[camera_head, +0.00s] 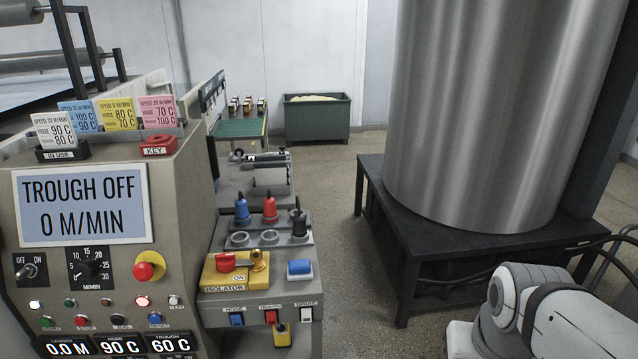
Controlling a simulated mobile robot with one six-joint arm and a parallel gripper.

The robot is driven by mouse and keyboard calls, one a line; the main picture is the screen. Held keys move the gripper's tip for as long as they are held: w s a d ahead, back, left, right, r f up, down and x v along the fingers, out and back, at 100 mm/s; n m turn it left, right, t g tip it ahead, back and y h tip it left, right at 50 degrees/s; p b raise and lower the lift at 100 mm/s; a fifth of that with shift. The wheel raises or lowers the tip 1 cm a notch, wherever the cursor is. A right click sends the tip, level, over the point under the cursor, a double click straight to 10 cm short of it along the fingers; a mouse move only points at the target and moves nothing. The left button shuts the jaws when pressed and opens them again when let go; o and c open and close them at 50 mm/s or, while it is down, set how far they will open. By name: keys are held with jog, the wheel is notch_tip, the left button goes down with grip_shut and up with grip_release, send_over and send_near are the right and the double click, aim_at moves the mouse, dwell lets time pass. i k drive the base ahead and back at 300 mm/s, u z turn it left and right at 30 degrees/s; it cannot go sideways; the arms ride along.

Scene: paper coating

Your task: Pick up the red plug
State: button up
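The red plug (270,209) stands upright in a grey holder (256,223) at the back of the side console, in the middle of a row. A blue plug (242,209) stands to its left and a black plug (298,218) to its right. Nothing covers the red plug. My gripper is not in view; only white links of my arm show at the bottom right, well apart from the plugs.
Empty grey round sockets (269,238) lie in front of the plugs. Nearer are a yellow isolator box (222,279) with a red handle and brass padlock, and a blue part (299,269). A control panel (82,204) rises left. A large metal cylinder (470,110) stands right on a dark platform (420,237).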

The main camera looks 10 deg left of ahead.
aim_at(270, 210)
jog(key=u, duration=0.45)
jog(key=i, duration=1.3)
jog(key=u, duration=0.9)
